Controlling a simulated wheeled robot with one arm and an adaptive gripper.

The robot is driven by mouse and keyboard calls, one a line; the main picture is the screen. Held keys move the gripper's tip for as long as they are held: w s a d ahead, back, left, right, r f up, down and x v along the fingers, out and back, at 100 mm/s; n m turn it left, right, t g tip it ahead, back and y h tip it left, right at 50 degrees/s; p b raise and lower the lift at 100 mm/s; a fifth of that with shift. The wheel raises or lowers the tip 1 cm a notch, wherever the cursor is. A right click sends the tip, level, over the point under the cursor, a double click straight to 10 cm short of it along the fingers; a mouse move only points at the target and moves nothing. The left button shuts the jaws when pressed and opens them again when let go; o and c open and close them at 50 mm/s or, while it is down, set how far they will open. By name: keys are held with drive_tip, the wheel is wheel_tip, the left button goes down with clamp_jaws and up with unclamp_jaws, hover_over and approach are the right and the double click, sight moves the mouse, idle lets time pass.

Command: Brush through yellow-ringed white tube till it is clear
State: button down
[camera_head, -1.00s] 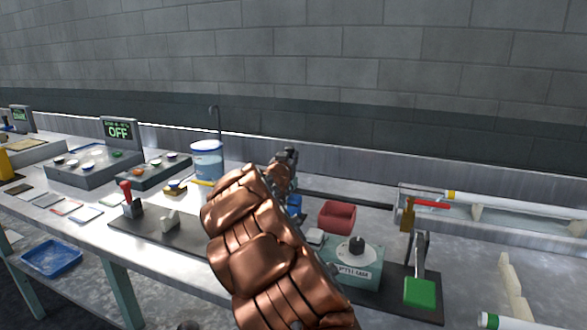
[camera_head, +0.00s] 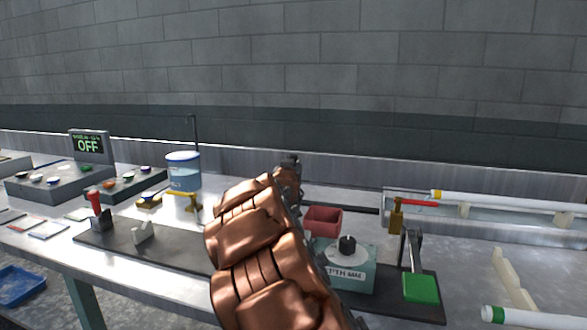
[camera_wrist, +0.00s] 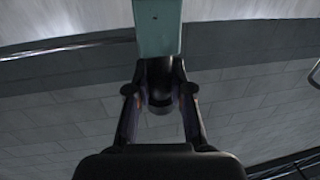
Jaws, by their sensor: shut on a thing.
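The yellow-ringed white tube (camera_head: 510,199) lies at the back right in the head view, along a clear-sided trough, with its ring at the left end. A red rod (camera_head: 415,203) lies just left of and below that end, by a brass post (camera_head: 396,216). In the wrist view my gripper (camera_wrist: 160,100) is shut on a dark rounded piece (camera_wrist: 160,78), which meets a teal block (camera_wrist: 157,28) at the top. I cannot tell what this held thing is. In the head view my copper arm hides most of the gripper. The inside of the tube is not visible.
A green-ringed white tube (camera_head: 525,318) lies at the front right. A teal gauge box (camera_head: 345,266) with a black knob, a green block (camera_head: 421,288) under a lever and a red bin (camera_head: 322,219) stand near my arm. A blue-and-white container (camera_head: 183,172) stands left.

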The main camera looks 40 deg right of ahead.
drive_tip(key=shift+f, duration=0.1)
drive_tip(key=c, duration=1)
unclamp_jaws()
wheel_tip(320, 180, up, 8)
drive_tip(key=shift+r, duration=0.2)
drive_tip(key=shift+s+d+r, duration=0.1)
drive_tip(key=shift+s+r, duration=0.1)
drive_tip(key=shift+r, duration=0.45)
drive_tip(key=shift+w+r, duration=0.1)
drive_tip(key=shift+r, duration=0.15)
drive_tip(key=shift+w, duration=0.1)
